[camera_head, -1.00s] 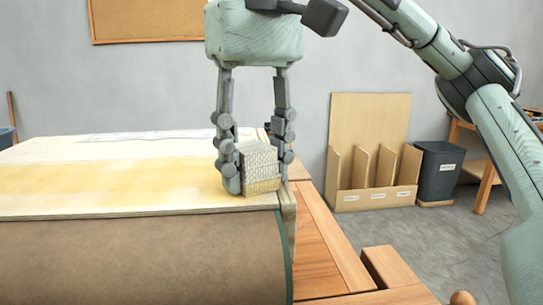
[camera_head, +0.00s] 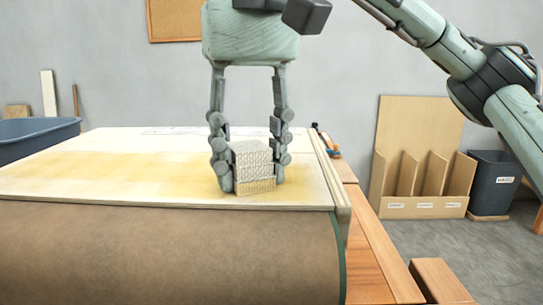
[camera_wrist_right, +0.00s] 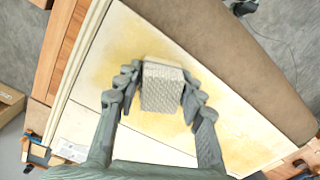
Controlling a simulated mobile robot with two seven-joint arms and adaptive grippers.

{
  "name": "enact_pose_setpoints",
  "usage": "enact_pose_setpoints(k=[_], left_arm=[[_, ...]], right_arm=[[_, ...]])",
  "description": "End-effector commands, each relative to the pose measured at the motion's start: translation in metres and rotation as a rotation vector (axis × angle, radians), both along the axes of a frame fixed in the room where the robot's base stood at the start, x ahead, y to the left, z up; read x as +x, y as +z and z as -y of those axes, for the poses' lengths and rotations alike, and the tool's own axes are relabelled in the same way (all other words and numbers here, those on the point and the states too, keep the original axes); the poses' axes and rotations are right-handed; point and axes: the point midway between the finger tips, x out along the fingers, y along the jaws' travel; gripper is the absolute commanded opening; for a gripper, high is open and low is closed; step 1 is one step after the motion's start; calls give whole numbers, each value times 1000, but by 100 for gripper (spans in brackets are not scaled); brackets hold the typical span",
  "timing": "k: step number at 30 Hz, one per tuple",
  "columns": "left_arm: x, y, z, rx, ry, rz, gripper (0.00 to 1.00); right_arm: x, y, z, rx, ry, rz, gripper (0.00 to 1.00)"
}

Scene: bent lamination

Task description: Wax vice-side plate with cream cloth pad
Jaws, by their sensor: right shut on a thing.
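The cream cloth pad (camera_head: 253,160) is a small woven block with a yellowish lower edge. My right gripper (camera_head: 252,182) points down and is shut on it, one finger on each side. The pad rests on or just above the pale flat plate (camera_head: 90,188), left of its right edge; exact contact is hard to tell. The plate has a broad yellowish film across its middle. In the right wrist view, the pad (camera_wrist_right: 162,92) sits between the fingers, over the yellow-tinted plate (camera_wrist_right: 112,50). My left gripper is not in view.
A brown curved sheet (camera_head: 160,250) drops at the plate's front. The wooden bench (camera_head: 375,255) runs along the right, with a wooden block (camera_head: 440,282) at its front. A blue tub (camera_head: 35,142) stands left. A plywood rack (camera_head: 420,207) and grey bin (camera_head: 493,183) stand right.

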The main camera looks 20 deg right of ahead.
Motion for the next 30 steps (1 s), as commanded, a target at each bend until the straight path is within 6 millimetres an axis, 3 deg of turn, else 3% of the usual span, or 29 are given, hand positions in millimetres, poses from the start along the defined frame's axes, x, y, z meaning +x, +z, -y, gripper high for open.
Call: enact_pose_setpoints(k=[30], left_arm=[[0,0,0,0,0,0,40]], right_arm=[[24,0,-51,1,2,-1,16]])
